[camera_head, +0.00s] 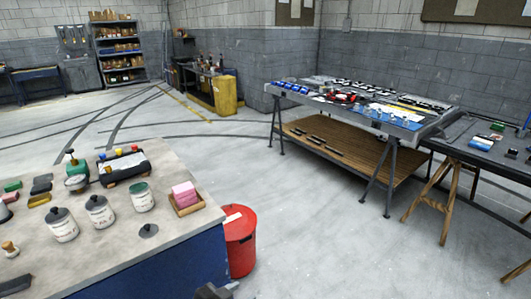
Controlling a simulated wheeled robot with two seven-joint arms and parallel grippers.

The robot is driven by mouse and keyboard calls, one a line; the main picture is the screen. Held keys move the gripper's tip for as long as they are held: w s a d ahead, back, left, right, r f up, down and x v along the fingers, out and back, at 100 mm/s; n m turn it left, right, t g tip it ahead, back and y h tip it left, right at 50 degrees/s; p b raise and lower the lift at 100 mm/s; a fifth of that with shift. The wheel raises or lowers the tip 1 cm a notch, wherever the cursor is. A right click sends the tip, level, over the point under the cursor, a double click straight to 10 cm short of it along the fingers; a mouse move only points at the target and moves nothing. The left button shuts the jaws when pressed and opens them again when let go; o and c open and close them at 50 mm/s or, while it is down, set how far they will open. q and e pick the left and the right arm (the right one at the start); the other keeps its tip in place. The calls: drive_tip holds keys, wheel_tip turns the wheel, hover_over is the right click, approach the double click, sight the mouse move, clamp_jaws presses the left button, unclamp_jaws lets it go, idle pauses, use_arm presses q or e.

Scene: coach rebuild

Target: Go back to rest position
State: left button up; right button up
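A small dark grey piece shows at the bottom edge, just left of the middle, in front of the workbench corner. It looks like the end of one of my arms, most likely the left. Too little of it shows to tell whether its fingers are open or shut. My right gripper is not in view. I see nothing held in the visible part.
A workbench (178,236) with several cans and a pink block (184,193) fills the lower left. A red bin (240,240) stands beside it. A trestle table (437,126) and dark table (480,163) stand at right. The floor between is clear.

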use_arm(q)
drive_tip(key=s+a+f+n+g+y, duration=0.3)
drive_tip(key=s+a+f, duration=0.2)
drive_tip(key=s+a, duration=0.45)
drive_tip(key=s+a+f+n+g+y, duration=0.35)
drive_tip(key=s+a+f, duration=0.35)
drive_tip(key=s, duration=0.4)
wheel_tip(320, 180, down, 24)
drive_tip(key=s+a, duration=0.2)
drive_tip(key=s+a+f+g, duration=0.2)
drive_tip(key=s+f, duration=1.4)
drive_tip(key=shift+a+f+m, duration=0.15)
drive_tip(key=shift+f+m, duration=0.2)
drive_tip(key=shift+m, duration=0.1)
drive_tip(key=shift+s+y, duration=0.1)
drive_tip(key=shift+y, duration=0.15)
